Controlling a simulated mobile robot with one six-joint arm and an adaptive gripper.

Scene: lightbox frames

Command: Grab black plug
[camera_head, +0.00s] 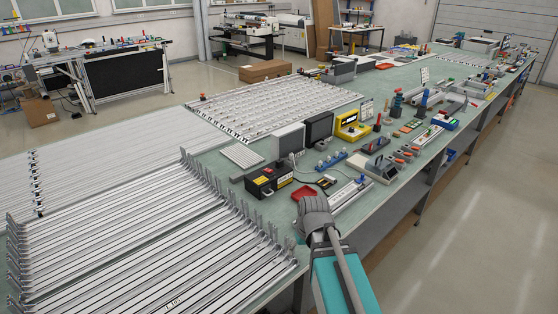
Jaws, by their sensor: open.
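I cannot make out the black plug for certain. A small dark item (327,181) lies on the green workbench (285,190), near a thin dark cable, but it is too small to tell whether it is the plug. My arm, with a teal link and a grey ribbed joint, reaches in from the bottom over the bench's near edge. I cannot make out my gripper or its fingers. The arm covers part of the bench edge.
A black box with yellow labels (267,180), a red tray (305,193), a metal profile (348,196) and a yellow device (350,126) crowd the bench. Long aluminium frames (150,250) fill its left side. The floor (450,225) at right is clear.

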